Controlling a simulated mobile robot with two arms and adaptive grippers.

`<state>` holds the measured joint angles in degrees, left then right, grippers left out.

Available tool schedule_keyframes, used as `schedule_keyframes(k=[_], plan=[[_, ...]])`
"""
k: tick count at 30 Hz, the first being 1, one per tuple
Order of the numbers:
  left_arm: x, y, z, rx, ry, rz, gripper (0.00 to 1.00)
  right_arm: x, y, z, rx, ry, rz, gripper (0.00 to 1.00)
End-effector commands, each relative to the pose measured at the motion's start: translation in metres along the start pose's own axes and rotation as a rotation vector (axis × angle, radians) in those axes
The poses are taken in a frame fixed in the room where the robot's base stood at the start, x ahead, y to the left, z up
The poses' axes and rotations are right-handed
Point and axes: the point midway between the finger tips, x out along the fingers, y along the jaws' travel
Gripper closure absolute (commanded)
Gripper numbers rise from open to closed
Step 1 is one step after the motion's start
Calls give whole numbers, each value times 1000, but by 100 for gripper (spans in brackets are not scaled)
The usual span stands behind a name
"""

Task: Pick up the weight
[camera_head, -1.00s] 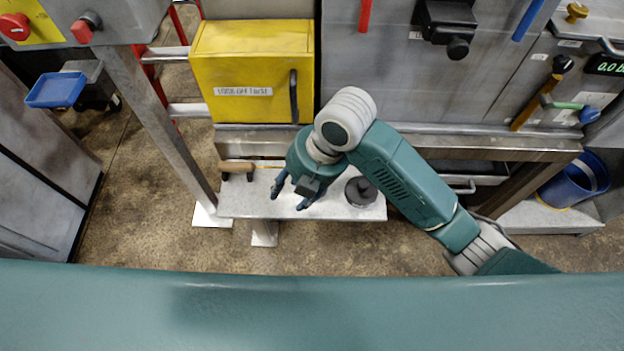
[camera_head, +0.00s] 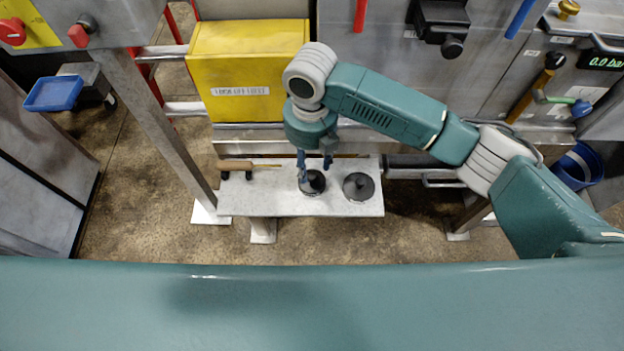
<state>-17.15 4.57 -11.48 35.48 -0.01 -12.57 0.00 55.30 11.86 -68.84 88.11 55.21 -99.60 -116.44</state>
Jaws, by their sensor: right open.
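Two dark round weights with a knob on top stand on the light grey shelf (camera_head: 245,203). One weight (camera_head: 314,187) is under my right gripper, and the other weight (camera_head: 359,188) stands to its right. My right gripper (camera_head: 315,173) is open, its blue fingers pointing down at the left weight. The fingers overlap the far part of this weight in the picture; I cannot tell whether they touch it. My left gripper is not in view.
A wooden-handled tool (camera_head: 236,165) lies at the shelf's left end. The yellow box (camera_head: 245,60) stands behind the shelf. A metal post (camera_head: 165,125) rises at the left. A blue bucket (camera_head: 577,167) is at the far right.

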Motion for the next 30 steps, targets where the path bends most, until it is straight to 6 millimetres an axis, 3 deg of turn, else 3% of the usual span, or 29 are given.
schedule_keyframes(k=[9, 17, 20, 24, 30], plan=[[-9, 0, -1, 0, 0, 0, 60, 43, -4, 1, 0, 3, -2, 57], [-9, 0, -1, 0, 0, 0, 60, 47, -3, 2, -1, -1, -1, 57], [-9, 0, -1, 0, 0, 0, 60, 47, -3, 2, 0, -1, -1, 71], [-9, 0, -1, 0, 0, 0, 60, 47, -3, 2, 0, -1, -1, 99], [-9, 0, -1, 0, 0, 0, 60, 47, -3, 2, 0, -1, -1, 100]])
